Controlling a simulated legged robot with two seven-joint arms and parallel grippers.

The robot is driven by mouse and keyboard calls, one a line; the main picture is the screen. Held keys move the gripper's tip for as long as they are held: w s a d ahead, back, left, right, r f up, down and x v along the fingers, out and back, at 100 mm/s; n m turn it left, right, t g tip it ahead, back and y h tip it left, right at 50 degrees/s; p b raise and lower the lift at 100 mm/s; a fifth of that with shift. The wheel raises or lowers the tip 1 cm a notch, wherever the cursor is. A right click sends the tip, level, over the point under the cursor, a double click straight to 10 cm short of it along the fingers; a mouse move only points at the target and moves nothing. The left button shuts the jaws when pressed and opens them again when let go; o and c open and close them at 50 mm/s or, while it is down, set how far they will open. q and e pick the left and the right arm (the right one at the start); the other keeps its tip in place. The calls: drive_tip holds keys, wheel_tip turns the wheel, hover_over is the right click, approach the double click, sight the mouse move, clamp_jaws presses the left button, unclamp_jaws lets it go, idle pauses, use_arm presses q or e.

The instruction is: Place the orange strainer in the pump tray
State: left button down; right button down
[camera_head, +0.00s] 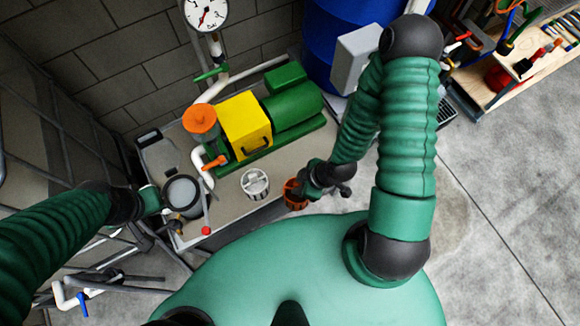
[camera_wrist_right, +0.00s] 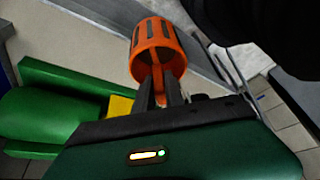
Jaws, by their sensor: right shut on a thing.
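The orange strainer (camera_head: 294,194) is a slotted basket, held by my right gripper (camera_head: 308,187) over the front edge of the pump tray (camera_head: 225,208). In the right wrist view the strainer (camera_wrist_right: 157,48) sticks out beyond the fingers (camera_wrist_right: 162,95), which are shut on its inner stem or handle. A white strainer (camera_head: 255,184) sits in the tray, left of the orange one and apart from it. My left gripper (camera_head: 150,200) is at the tray's left end, beside a round grey-lidded housing (camera_head: 183,193). Its fingers are too small to read.
A green and yellow pump (camera_head: 250,125) with an orange cap (camera_head: 199,119) stands at the tray's back. A blue barrel (camera_head: 340,40) and grey box (camera_head: 357,58) are behind my right arm. A wooden workbench (camera_head: 530,70) is at far right. Open floor lies right.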

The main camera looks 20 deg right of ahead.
drive_tip(key=w+d+f+b, duration=0.5)
drive_tip(key=w+d+b, duration=0.2)
drive_tip(key=w+d, duration=0.3)
drive_tip(key=shift+w+f, duration=0.15)
drive_tip(key=shift+w, duration=0.9)
drive_tip(key=c, duration=1.4)
unclamp_jaws()
